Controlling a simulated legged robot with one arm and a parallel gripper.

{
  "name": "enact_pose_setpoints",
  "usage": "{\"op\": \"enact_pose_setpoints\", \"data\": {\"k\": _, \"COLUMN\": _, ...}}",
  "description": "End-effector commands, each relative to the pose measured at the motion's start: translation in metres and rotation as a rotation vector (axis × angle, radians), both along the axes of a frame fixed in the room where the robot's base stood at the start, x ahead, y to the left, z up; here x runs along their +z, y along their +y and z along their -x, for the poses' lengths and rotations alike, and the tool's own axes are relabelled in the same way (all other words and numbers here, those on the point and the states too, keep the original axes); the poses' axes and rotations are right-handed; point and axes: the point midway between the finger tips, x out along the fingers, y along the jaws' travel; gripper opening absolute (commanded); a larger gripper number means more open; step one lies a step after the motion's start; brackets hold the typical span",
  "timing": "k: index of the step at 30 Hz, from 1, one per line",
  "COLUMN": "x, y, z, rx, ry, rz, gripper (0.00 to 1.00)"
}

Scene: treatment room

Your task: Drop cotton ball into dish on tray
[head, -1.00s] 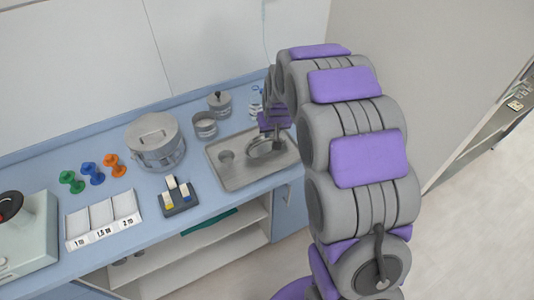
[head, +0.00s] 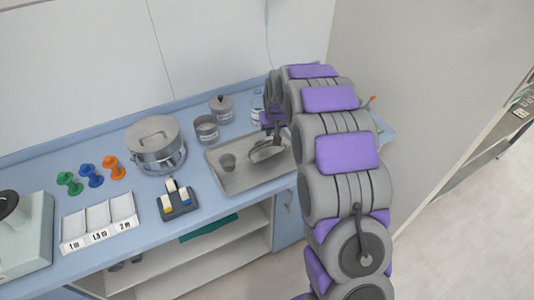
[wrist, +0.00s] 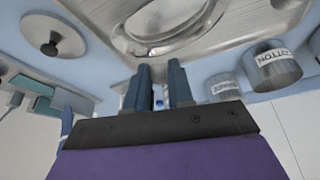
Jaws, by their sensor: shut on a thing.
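A shiny metal dish (head: 268,152) lies toward the right end of the metal tray (head: 240,184) on the blue counter. Its oval rim also shows at the top of the wrist view (wrist: 166,47), inside the tray. My gripper (head: 274,128) is above the tray's far right part, mostly hidden behind my arm in the head view. In the wrist view my gripper's two dark fingers (wrist: 160,66) are a little apart and point toward the tray edge beside the dish.
Behind the tray are an open metal jar (head: 206,129), a lidded jar (head: 221,108) and a clear bottle (head: 257,105). A jar labelled COTTON (wrist: 275,68) shows in the wrist view. A large pot (head: 154,140) stands left.

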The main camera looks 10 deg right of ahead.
Motion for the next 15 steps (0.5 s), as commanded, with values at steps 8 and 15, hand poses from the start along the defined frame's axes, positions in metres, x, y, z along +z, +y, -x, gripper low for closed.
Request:
{"op": "enact_pose_setpoints", "data": {"k": 8, "x": -0.022, "y": 0.0, "z": 0.001, "rx": -0.001, "ry": 0.002, "rz": 0.0, "gripper": 0.0}}
{"op": "enact_pose_setpoints", "data": {"k": 15, "x": -0.021, "y": 0.0, "z": 0.001, "rx": 0.0, "ry": 0.001, "rz": 0.0, "gripper": 0.23}}
